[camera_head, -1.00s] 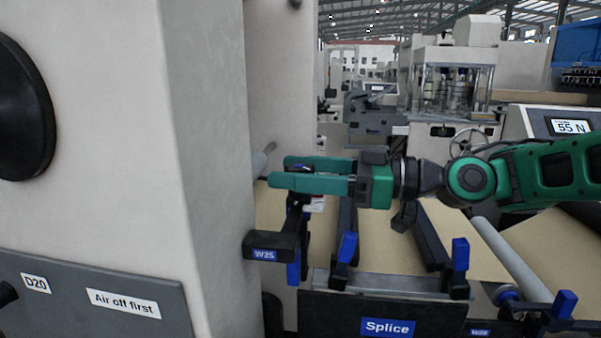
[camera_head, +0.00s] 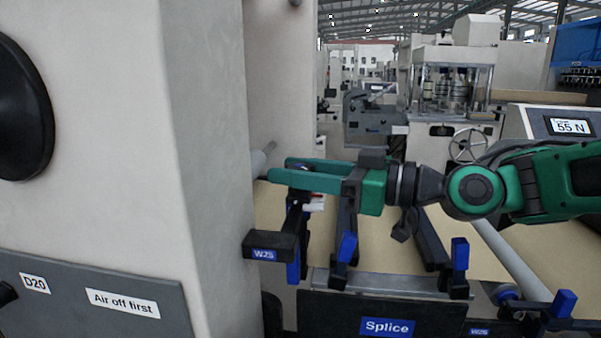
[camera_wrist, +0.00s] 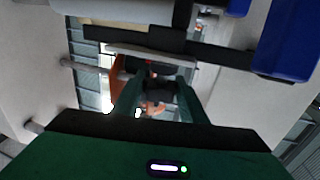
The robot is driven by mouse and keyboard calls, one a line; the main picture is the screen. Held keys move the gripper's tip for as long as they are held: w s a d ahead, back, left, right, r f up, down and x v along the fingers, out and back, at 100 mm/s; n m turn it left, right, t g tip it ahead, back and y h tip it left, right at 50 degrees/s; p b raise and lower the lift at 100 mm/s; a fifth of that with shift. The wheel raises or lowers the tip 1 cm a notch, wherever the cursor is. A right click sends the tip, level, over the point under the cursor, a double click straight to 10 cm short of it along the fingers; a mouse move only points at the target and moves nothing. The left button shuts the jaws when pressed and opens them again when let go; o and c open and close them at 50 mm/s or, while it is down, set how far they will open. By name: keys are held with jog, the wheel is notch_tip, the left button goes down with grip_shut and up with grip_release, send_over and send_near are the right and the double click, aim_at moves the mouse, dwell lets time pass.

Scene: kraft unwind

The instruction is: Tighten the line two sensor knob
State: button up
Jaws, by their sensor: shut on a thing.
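My gripper (camera_head: 281,169) reaches left over the W25 bracket (camera_head: 268,245), beside the big pale machine column. Its green fingers are closed around a small dark part, which I take for the sensor knob (camera_head: 304,168), on top of a black upright. The fingers hide most of it. In the wrist view my gripper (camera_wrist: 158,90) has its fingers on both sides of a black piece (camera_wrist: 161,90), with a small red light just beyond it. I cannot read a line number on the sensor.
The pale column (camera_head: 205,150) stands close on the left. A grey roller end (camera_head: 262,162) juts near my fingertips. The Splice bar (camera_head: 385,327) and blue-tipped brackets (camera_head: 347,247) are below. Brown paper web (camera_head: 385,235) lies under the arm. A display (camera_head: 570,126) reads 55 N.

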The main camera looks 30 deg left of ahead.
jog(key=m+t, duration=0.1)
jog(key=t, duration=0.1)
jog(key=m+t, duration=0.2)
jog(key=t, duration=0.1)
jog(key=m+t+h, duration=0.1)
jog(key=m+t, duration=0.1)
jog(key=t, duration=0.1)
jog(key=shift+r, duration=0.25)
jog(key=shift+w+d+m+t+h, duration=0.1)
jog(key=shift+w+m+t+h, duration=0.1)
jog(key=shift+m+t+h, duration=0.85)
jog(key=shift+m+t, duration=0.25)
jog(key=shift+t, duration=0.4)
jog(key=shift+w+d+r, duration=0.1)
jog(key=shift+w, duration=0.05)
jog(key=o, duration=1.1)
jog(key=shift+c, duration=0.2)
jog(key=shift+d+f, duration=0.1)
jog(key=shift+f, duration=0.1)
jog(key=v, duration=1)
jog(key=shift+s+d, duration=0.2)
jog(key=shift+s, duration=0.15)
